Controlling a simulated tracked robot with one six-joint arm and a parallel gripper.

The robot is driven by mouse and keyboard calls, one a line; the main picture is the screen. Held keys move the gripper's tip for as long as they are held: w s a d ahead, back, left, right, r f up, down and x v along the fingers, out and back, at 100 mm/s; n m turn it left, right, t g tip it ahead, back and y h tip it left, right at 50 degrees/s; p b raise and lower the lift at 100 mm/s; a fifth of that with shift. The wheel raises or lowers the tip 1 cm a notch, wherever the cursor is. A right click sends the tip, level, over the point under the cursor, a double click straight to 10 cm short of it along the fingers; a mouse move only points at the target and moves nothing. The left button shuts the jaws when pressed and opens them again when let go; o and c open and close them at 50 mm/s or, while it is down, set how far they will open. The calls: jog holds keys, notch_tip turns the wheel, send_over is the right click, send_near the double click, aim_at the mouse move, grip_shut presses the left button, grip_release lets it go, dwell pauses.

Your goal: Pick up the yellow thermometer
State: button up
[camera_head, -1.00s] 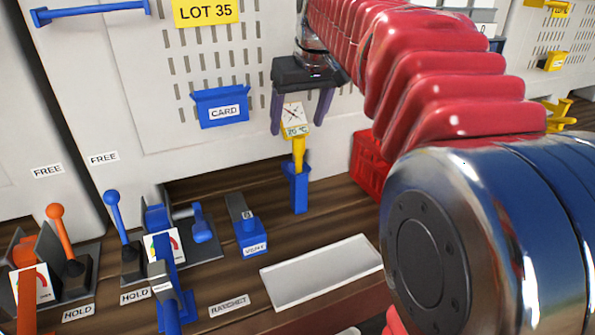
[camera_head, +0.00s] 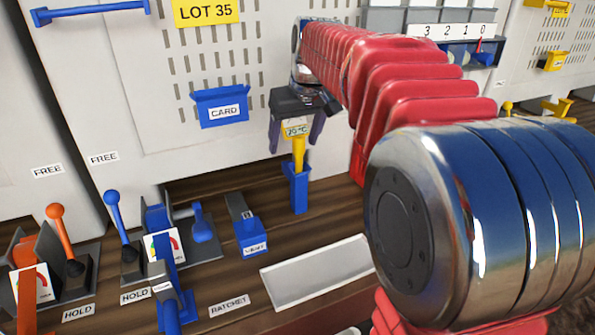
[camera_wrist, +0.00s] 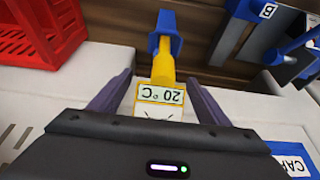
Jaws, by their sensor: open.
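The yellow thermometer (camera_head: 298,150) stands upright in a blue holder (camera_head: 299,188) on the wooden bench. Its head carries a dial and a "20 °C" label. My gripper (camera_head: 296,140) is above it, with one finger on each side of the head. In the wrist view the fingers of my gripper (camera_wrist: 155,100) are spread, and the thermometer (camera_wrist: 163,70) lies between them with gaps on both sides. Its stem enters the blue holder (camera_wrist: 166,28). The upper part of the dial is hidden by the gripper body.
A red crate (camera_wrist: 38,30) is beside the holder. A blue card holder (camera_head: 221,107) is on the white panel at left.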

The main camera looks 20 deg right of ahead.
jog(key=shift+x, duration=0.9)
jog(key=shift+c, duration=0.3)
jog(key=c, duration=1.6)
jog(key=shift+o, duration=0.2)
notch_tip(320, 180, up, 18)
